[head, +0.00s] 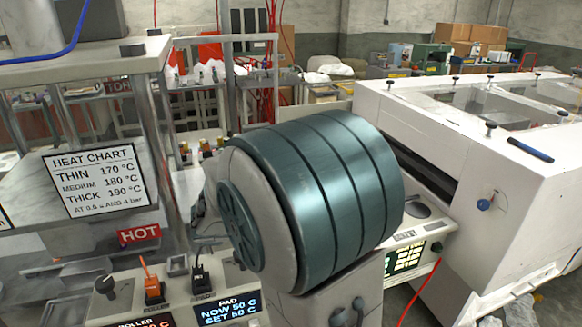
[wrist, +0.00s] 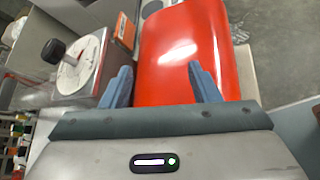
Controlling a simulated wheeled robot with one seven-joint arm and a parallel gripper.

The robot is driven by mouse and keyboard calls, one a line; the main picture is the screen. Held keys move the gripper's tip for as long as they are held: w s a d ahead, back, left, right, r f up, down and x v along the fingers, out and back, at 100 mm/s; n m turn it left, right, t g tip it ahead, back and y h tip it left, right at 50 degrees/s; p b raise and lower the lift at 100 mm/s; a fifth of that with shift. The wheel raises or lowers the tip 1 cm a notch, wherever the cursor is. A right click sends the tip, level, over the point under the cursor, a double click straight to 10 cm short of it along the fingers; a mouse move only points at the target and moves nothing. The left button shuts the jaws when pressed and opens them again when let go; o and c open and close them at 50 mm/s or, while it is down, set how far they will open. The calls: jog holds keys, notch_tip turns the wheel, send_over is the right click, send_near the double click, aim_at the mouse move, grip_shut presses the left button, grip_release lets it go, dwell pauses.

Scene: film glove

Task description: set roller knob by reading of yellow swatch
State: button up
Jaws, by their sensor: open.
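A dark knob (head: 105,284) stands on the grey control panel at the lower left of the head view, near a ROLLER display (head: 146,321) cut off by the frame's bottom; I cannot tell its setting. The heat chart (head: 100,181) reads thin 170 °C, medium 180 °C, thick 190 °C. I cannot make out a yellow swatch in either view. My gripper (wrist: 159,68) is open in the wrist view, with its blue fingers apart in front of a glossy red sheet or roll (wrist: 185,50). Nothing is visibly held. The gripper is not seen in the head view.
A white dial (wrist: 82,65) with a black knob is left of my fingers. The PAD display (head: 228,307) reads now 50 °C, set 60 °C. Orange (head: 152,284) and black (head: 201,277) switches stand nearby. A HOT sign (head: 139,235) is above. A white machine (head: 500,220) stands right.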

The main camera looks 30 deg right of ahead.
jog(key=w+a+r+n+t+h, duration=0.1)
jog(key=w+r+n+t+h, duration=0.35)
jog(key=w+n, duration=0.45)
jog(key=shift+m+t+h, duration=0.25)
jog(key=shift+m+t, duration=0.15)
jog(key=shift+t, duration=0.05)
jog(key=x, duration=0.4)
jog(key=p+x, duration=0.1)
jog(key=x, duration=0.4)
jog(key=w+x, duration=0.1)
jog(key=x, duration=0.4)
jog(key=shift+a+f+p, duration=0.15)
jog(key=shift+f+p, duration=0.1)
jog(key=shift+p, duration=0.1)
jog(key=c, duration=1)
